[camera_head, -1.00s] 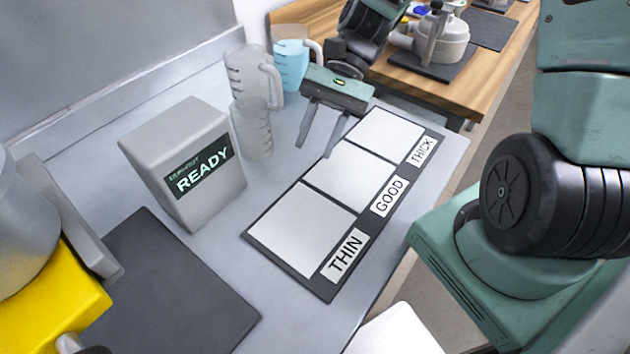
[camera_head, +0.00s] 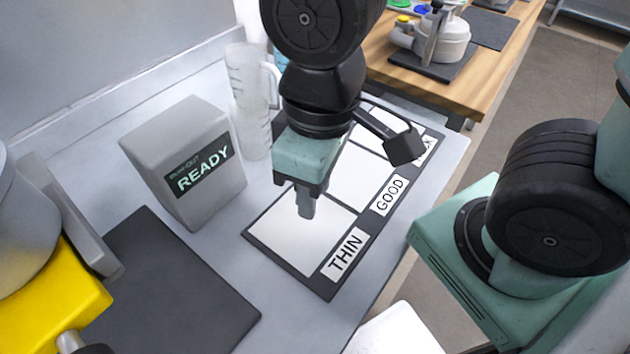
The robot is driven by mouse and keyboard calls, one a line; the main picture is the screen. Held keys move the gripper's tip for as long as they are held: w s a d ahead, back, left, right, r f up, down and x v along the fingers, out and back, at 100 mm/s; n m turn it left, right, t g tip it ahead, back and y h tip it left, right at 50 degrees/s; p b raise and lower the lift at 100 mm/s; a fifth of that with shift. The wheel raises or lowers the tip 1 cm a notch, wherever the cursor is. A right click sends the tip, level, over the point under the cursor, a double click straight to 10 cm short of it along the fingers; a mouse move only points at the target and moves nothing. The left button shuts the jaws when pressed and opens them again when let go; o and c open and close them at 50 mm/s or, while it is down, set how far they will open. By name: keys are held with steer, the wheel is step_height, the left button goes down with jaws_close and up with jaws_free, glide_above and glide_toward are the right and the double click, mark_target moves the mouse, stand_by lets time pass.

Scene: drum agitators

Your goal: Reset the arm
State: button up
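My gripper (camera_head: 305,207) hangs above the white pad of the THIN section, pointing down. It is seen side-on, so one finger hides the other and I cannot tell how far apart they are. No object shows at the fingertip. The board (camera_head: 293,263) with the THIN, GOOD and THICK labels lies flat on the grey table. My arm hides part of the GOOD and THICK pads and most of the THICK label.
A grey box (camera_head: 190,160) reading READY stands left of my gripper. A dark mat (camera_head: 165,290) and a yellow-based machine (camera_head: 60,310) are at lower left. A kettle-like vessel (camera_head: 440,38) sits on the wooden table.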

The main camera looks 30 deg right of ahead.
steer(key=shift+r+p, duration=1.15)
steer(key=shift+r, duration=0.05)
stand_by(0.3)
